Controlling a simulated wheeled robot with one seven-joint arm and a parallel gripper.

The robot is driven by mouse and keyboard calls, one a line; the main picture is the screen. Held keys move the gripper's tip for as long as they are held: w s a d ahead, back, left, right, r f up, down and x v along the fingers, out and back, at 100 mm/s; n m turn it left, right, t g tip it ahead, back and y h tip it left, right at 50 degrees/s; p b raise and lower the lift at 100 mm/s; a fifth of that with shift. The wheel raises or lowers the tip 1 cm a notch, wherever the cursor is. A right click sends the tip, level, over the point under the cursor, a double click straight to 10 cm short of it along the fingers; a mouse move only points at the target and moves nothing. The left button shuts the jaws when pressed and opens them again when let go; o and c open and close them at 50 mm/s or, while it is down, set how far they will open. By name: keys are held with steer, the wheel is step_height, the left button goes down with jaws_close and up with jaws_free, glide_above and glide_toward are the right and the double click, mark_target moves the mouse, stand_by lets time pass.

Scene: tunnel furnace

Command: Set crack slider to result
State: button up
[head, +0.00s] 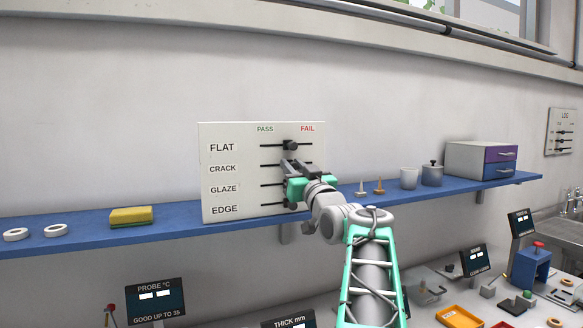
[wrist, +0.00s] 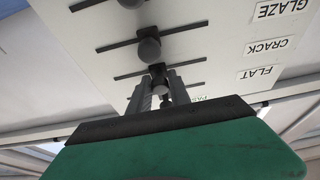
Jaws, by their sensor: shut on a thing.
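A white panel (head: 232,146) stands on the blue shelf, with slider rows FLAT, CRACK, GLAZE and EDGE under PASS and FAIL. My gripper (head: 288,165) reaches the CRACK row and covers its knob in the head view. In the wrist view, where the panel looks upside down, my gripper (wrist: 160,82) is shut on the dark crack slider knob (wrist: 158,72), around the middle of its slot. The glaze knob (wrist: 148,50) sits just beyond the fingertips. The flat knob (head: 291,145) is right of its slot's middle, above my gripper.
The blue shelf (head: 172,222) also carries a yellow sponge (head: 131,217), white rings (head: 55,230), small cones (head: 379,186), a white cup (head: 408,178) and a drawer box (head: 478,160). The bench below is crowded with displays and tools. The wall above the panel is clear.

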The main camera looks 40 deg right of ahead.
steer(key=c, duration=0.3)
steer(key=shift+w+a+b, duration=0.3)
steer(key=shift+a+b, duration=0.25)
steer(key=shift+a, duration=0.4)
steer(key=shift+w+a+b, duration=0.25)
steer(key=shift+a+b, duration=0.35)
steer(key=shift+a, duration=0.35)
steer(key=shift+w+a+b, duration=0.3)
steer(key=shift+a+b, duration=0.25)
steer(key=shift+a, duration=0.4)
steer(key=o, duration=1.8)
